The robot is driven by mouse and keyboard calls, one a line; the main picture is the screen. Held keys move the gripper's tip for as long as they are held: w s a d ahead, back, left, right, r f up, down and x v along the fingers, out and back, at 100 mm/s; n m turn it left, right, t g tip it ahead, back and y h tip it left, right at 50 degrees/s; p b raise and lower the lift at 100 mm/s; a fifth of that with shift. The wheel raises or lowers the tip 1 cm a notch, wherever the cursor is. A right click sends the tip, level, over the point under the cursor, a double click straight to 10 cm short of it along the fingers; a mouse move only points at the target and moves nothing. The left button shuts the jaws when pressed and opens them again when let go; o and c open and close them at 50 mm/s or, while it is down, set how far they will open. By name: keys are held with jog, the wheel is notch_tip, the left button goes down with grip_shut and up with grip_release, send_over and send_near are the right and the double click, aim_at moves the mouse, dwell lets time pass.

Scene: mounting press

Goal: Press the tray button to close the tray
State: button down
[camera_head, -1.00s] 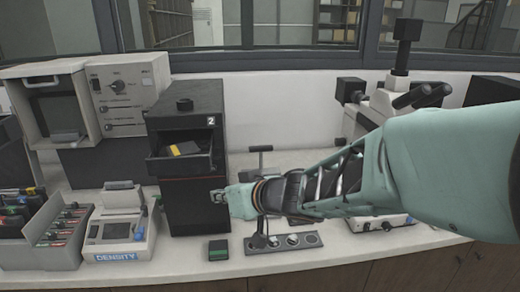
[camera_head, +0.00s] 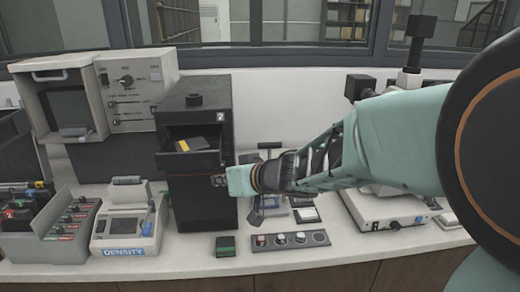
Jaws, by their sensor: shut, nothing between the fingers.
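The mounting press is a black tower (camera_head: 196,204) marked 2, standing on the counter in the head view. Its tray (camera_head: 186,161) juts out open at the upper front, with a black and yellow item (camera_head: 193,145) in it. My gripper (camera_head: 219,181) is shut and empty. Its tips are in front of the lower right of the tower's front, below the tray. I cannot tell whether they touch the tower. I cannot make out the tray button; my gripper may cover it.
A density meter (camera_head: 124,225) and a grey rack of slides (camera_head: 60,232) stand to the left. A small black and green box (camera_head: 225,245) and a strip of round knobs (camera_head: 290,241) lie at the front of the counter. A microscope (camera_head: 390,205) stands at the right behind my arm.

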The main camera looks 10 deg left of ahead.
jog(key=shift+w+a+p, duration=0.25)
jog(key=shift+w+p, duration=0.15)
jog(key=shift+w, duration=0.6)
jog(key=shift+w+a+p, duration=0.2)
jog(key=shift+w+p, duration=0.2)
jog(key=shift+w, duration=0.55)
jog(key=shift+w+a+p, duration=0.1)
jog(key=shift+w+p, duration=0.3)
jog(key=shift+p, duration=0.1)
